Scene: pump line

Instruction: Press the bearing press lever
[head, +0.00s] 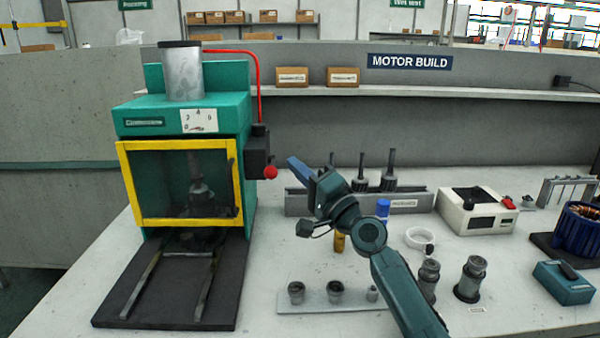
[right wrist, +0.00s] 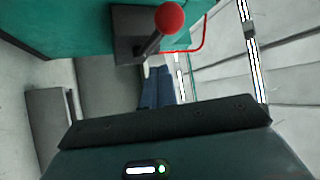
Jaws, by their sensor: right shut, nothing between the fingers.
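The teal bearing press (head: 230,110) stands at the left of the bench, with a yellow-framed window door (head: 183,180) that is shut. Its lever, tipped with a red ball knob (head: 270,172), sticks out from a dark block on the press's right side. The red knob (right wrist: 169,17) also shows at the top of the right wrist view. My right gripper (head: 297,167) is shut and empty, its blue fingers just right of the knob in the head view. In the right wrist view the fingers (right wrist: 157,88) are below the knob, apart from it. My left gripper is not in view.
A grey rack with dark rotors (head: 388,172) stands behind my right arm. A tray of small parts (head: 330,300) lies at the front. A white box (head: 475,210) and a blue motor housing (head: 580,230) stand to the right. Dark rails (head: 140,285) extend before the press.

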